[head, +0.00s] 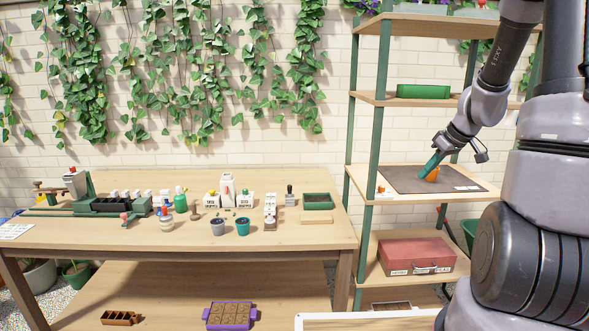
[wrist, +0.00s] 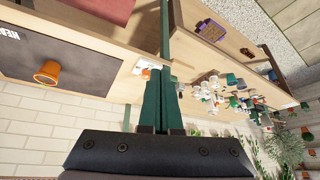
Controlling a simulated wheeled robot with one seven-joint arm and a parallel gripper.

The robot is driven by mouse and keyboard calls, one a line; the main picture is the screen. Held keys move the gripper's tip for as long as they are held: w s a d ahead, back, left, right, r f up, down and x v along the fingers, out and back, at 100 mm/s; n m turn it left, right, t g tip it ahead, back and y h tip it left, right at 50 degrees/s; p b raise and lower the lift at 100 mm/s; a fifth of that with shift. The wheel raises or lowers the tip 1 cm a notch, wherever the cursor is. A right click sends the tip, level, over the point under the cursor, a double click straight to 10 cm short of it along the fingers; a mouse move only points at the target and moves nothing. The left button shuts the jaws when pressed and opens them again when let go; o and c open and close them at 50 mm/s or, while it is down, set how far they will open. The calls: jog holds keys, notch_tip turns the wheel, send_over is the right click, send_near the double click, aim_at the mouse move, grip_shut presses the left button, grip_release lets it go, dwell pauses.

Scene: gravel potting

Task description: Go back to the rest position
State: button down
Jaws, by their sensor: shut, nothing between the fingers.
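My gripper (head: 427,168) is at the shelf rack on the right in the head view, pointing down and left. Its green fingers are shut and empty; in the wrist view they are together (wrist: 160,88). A small orange pot (head: 434,176) stands on the dark mat (head: 405,180) on the middle shelf. In the head view the fingers overlap it. In the wrist view the pot (wrist: 47,73) stands clear to the left of the fingers, apart from them.
The shelf rack has a green post (head: 361,130) and an upper board (head: 378,98) near my arm. A red case (head: 415,256) lies on the shelf below. The wooden table (head: 320,240) at left holds pots, bottles and a green tray (head: 318,201).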

jog(key=s+a+r+m, duration=0.2)
jog(key=s+a+r, duration=0.2)
jog(key=a+r, duration=0.3)
jog(key=s+a+r+m+t, duration=0.1)
jog(key=s+a+r+m, duration=0.2)
jog(key=s+r, duration=0.3)
jog(key=s+a+r+m+t+h, duration=0.1)
jog(key=s+a+r+m, duration=0.1)
jog(key=s+r+m, duration=0.2)
jog(key=s+r, duration=0.3)
jog(key=s, duration=0.4)
jog(key=shift+s+a, duration=0.35)
jog(key=shift+a, duration=0.05)
jog(key=shift+r, duration=0.1)
